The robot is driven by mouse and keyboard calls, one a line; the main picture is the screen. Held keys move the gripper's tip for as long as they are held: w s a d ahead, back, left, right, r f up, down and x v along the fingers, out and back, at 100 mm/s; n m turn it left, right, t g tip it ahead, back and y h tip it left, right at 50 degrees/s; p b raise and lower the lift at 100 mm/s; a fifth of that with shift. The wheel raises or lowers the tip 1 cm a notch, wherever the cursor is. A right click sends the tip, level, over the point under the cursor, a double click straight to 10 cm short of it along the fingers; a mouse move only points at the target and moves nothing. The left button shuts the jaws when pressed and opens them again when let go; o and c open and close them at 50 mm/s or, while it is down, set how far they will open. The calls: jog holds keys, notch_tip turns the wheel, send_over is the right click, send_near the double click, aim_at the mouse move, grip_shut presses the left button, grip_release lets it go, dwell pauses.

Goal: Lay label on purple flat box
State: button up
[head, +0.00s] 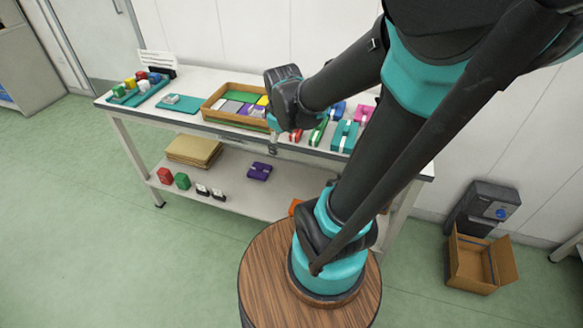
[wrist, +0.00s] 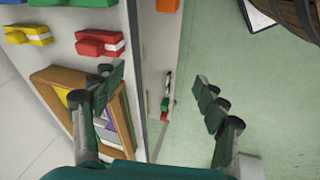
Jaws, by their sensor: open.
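A purple flat thing (head: 259,171) lies on the lower shelf, with a small pale mark on top; I take it for the purple flat box. A small pale piece (head: 170,99) lies on a teal mat at the table's left; I cannot tell whether it is the label. My gripper (head: 272,136) is above the table's front edge, beside the wooden tray, partly hidden by my arm. In the wrist view my gripper (wrist: 158,90) has its fingers wide apart and nothing between them. The left finger overlaps the tray; the right one is over the floor.
The wooden tray (head: 208,107) holds coloured flat pieces, including purple and yellow. Several coloured blocks (head: 344,136) stand to its right. An open carton (head: 466,271) stands on the floor at right.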

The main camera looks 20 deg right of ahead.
jog(key=s+f+m, duration=0.5)
jog(key=s+m, duration=0.3)
jog(key=shift+s+d+m+y, duration=0.15)
jog(key=shift+d+m+y, duration=0.15)
jog(key=shift+m, duration=0.1)
